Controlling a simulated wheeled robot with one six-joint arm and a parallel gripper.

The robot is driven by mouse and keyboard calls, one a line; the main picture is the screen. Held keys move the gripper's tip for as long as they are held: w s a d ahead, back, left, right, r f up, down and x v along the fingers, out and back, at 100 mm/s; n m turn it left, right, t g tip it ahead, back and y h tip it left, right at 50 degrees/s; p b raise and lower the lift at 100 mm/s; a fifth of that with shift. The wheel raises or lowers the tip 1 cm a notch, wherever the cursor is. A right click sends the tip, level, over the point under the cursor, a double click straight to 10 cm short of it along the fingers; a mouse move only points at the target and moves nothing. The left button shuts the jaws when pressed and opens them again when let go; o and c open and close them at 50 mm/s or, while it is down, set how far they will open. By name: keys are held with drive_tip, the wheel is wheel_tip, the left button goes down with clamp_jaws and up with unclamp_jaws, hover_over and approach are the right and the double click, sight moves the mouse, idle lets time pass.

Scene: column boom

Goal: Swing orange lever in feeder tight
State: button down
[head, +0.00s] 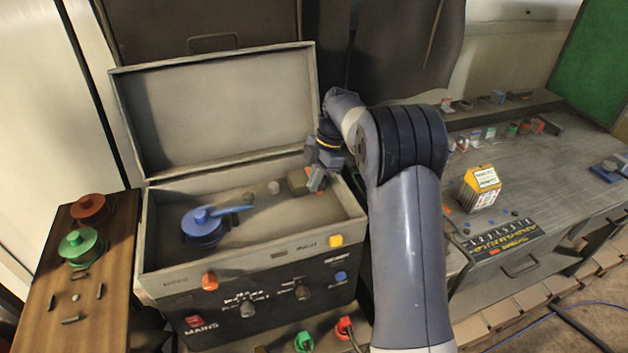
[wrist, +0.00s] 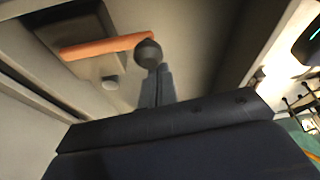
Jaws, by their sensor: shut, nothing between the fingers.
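The feeder is an open grey box (head: 255,262) with its lid (head: 215,110) raised. In the wrist view the orange lever (wrist: 105,46) is a flat bar with a dark ball knob (wrist: 148,53) at its right end. In the head view only a bit of orange shows beside my gripper (head: 316,178), which hides most of the lever. My gripper, also in the wrist view (wrist: 157,72), is shut and empty, with its fingertips close by the knob. I cannot tell whether they touch it.
A blue reel (head: 203,227) with a blue arm sits in the box's left part. A brown block (head: 299,181) is close left of my gripper. The box walls and raised lid surround the space. A side table (head: 95,310) holds red and green reels.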

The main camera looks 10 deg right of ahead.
drive_tip(key=shift+s+a, duration=0.1)
drive_tip(key=shift+a, duration=0.25)
drive_tip(key=a, duration=0.1)
drive_tip(key=s+a+b, duration=0.1)
drive_tip(key=shift+s+a+f, duration=0.1)
drive_tip(key=shift+s+a, duration=0.1)
drive_tip(key=shift+a, duration=0.15)
drive_tip(key=v, duration=1)
drive_tip(key=shift+w+a, duration=0.15)
drive_tip(key=f, duration=0.6)
drive_tip(key=f+p, duration=0.1)
drive_tip(key=f, duration=0.2)
drive_tip(key=shift+w+d+f, duration=0.15)
drive_tip(key=shift+d+f, duration=0.05)
drive_tip(key=shift+d, duration=0.1)
